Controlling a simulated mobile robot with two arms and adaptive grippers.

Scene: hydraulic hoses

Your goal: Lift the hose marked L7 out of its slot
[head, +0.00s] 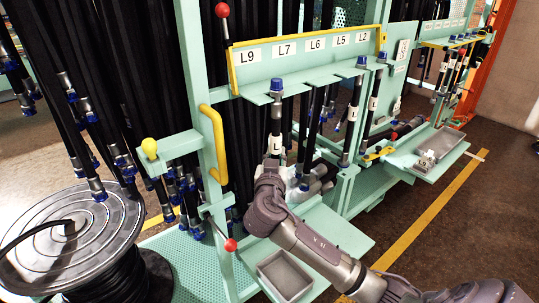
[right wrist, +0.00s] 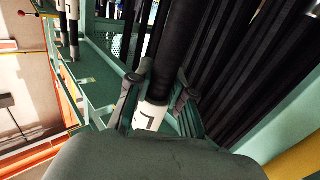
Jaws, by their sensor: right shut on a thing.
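The green rack's label strip (head: 305,60) reads L9, L7, L6, L5 and L2. A black hose with a blue cap (head: 277,86) hangs at the slotted plate below the L7 label. Its white tag (head: 275,144) shows an L; the number is not readable. My right gripper (head: 271,168) is low on this hose, just below the tag. In the right wrist view its two fingers (right wrist: 155,94) are on either side of the black hose, shut on it, with the white tag (right wrist: 149,117) between them and the palm. My left gripper is not in view.
Other capped hoses hang at the rack's right end (head: 361,62). A yellow handle (head: 213,143) and red-knobbed levers (head: 230,245) stand left of my arm. A grey tray (head: 285,276) sits below. A hose reel (head: 65,235) stands at lower left.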

